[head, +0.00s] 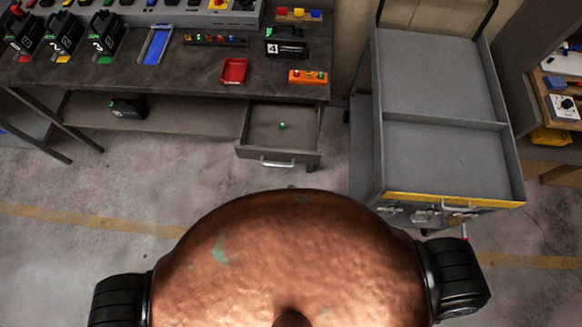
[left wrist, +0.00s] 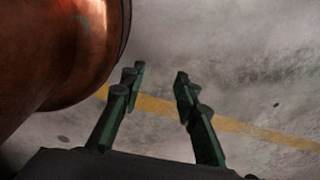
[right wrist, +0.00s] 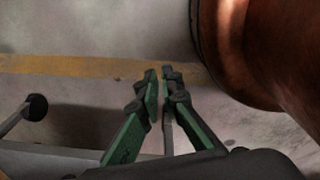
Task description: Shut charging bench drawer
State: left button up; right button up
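The charging bench (head: 165,75) stands at the upper left in the head view. Its drawer (head: 243,137) is pulled out under the right end, with a pale bar handle (head: 277,163) on its front. A small green item (head: 282,125) lies inside the drawer. Neither gripper shows clearly in the head view. My left gripper (left wrist: 159,74) is open and empty above the floor. My right gripper (right wrist: 159,75) has its fingertips close together, with a narrow grey strip between the fingers. Whether that strip is a held thing cannot be told. The drawer shows in neither wrist view.
A grey cart (head: 440,150) with a yellow front edge stands right of the drawer. A black case numbered 4 (head: 287,42), a red tray (head: 234,70) and an orange block (head: 308,77) sit on the bench. Bare floor (head: 200,175) lies in front of the drawer.

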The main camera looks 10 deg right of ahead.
aim_at(261, 139)
jog(key=z, duration=0.5)
jog(key=k, duration=1)
jog(key=u, duration=0.6)
